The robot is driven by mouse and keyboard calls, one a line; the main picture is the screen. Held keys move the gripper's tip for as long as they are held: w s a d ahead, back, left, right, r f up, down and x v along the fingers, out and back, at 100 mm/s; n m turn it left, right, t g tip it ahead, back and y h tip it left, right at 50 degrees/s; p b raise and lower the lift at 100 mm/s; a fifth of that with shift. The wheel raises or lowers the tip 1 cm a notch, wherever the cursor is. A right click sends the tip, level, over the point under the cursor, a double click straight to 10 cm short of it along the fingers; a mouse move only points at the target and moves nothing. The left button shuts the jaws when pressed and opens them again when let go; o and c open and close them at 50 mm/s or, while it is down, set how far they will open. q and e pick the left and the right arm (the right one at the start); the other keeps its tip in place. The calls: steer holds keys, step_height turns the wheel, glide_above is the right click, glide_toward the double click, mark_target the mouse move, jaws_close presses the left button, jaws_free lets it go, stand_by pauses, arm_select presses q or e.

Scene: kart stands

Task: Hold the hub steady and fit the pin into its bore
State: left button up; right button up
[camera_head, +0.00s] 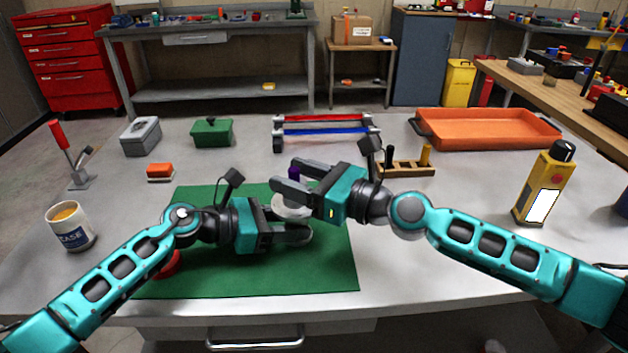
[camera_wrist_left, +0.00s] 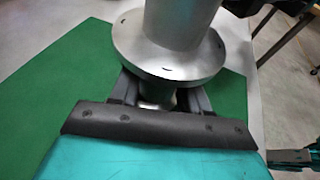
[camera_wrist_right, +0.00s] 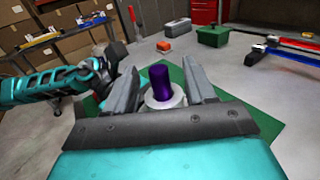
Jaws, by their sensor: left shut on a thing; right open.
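The grey metal hub (camera_head: 291,208) stands over the green mat (camera_head: 330,265). My left gripper (camera_head: 300,222) is shut on the hub; in the left wrist view its fingers close on the narrow part below the wide flange (camera_wrist_left: 165,55). The purple pin (camera_wrist_right: 160,80) stands upright at the top of the hub (camera_wrist_right: 166,102), with its lower end hidden inside the ring. The pin also shows in the head view (camera_head: 293,173). My right gripper (camera_head: 286,178) is open, with one finger on each side of the pin. I cannot tell how deep the pin sits.
A small wooden rack (camera_head: 405,168) with a yellow peg stands behind my right arm. An orange tray (camera_head: 490,145), a yellow bottle (camera_head: 543,185), a mug (camera_head: 70,228) and a green box (camera_head: 212,132) stand around. A red thing (camera_head: 170,264) is partly hidden by my left arm.

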steer(key=v, duration=1.1)
steer(key=shift+s+d, duration=0.15)
steer(key=shift+d, duration=0.15)
arm_select(q)
steer(key=o, duration=1)
steer(key=shift+o, duration=0.2)
